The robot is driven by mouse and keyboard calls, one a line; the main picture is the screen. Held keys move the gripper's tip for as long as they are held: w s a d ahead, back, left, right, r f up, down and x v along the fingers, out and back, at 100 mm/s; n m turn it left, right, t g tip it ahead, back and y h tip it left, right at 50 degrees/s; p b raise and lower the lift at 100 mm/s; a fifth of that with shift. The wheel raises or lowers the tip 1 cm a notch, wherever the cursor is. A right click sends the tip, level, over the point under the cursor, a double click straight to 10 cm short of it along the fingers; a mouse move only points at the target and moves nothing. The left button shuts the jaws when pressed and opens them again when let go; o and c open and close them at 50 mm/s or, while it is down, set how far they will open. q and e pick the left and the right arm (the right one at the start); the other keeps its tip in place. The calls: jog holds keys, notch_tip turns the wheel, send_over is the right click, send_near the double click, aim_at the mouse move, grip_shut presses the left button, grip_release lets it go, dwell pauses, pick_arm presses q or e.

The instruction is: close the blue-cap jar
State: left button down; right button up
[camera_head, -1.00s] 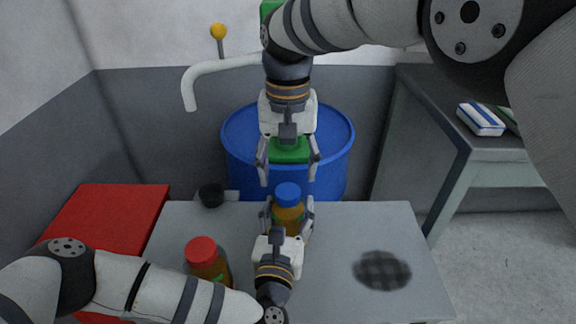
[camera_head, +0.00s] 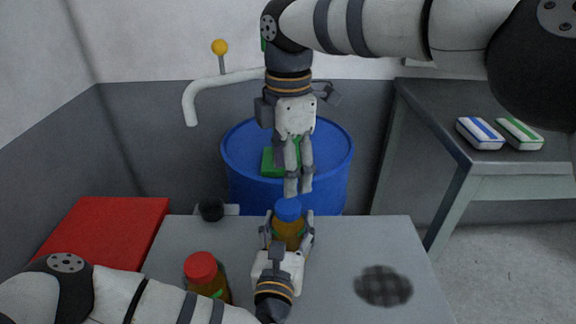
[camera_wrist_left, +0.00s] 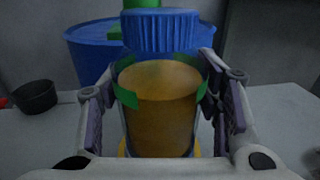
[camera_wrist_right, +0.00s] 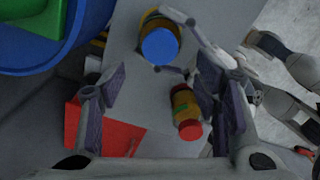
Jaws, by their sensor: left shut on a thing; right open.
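The blue-cap jar is amber with a green label and stands upright on the grey table. Its blue cap (camera_head: 288,209) sits at the top; in the left wrist view a gap shows between the cap (camera_wrist_left: 160,31) and the jar body (camera_wrist_left: 160,105). My left gripper (camera_head: 287,238) is shut around the jar body (camera_head: 287,230). My right gripper (camera_head: 298,190) is open and empty above the cap, fingers pointing down. In the right wrist view the cap (camera_wrist_right: 160,46) lies beyond the open fingers (camera_wrist_right: 160,95), apart from them.
A red-cap jar (camera_head: 202,270) stands on the table (camera_head: 340,245), left of my left gripper. A small black cup (camera_head: 211,210) is at the back left edge. A blue drum (camera_head: 335,160) with a green object stands behind. A red surface (camera_head: 105,225) lies left.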

aim_at(288, 206)
notch_tip(288, 206, down, 8)
jog(key=shift+f, duration=0.1)
dwell(0.4)
jog(key=c, duration=1.2)
jog(key=m, duration=1.5)
jog(key=shift+m, duration=0.3)
jog(key=o, duration=1.4)
jog(key=shift+c, duration=0.2)
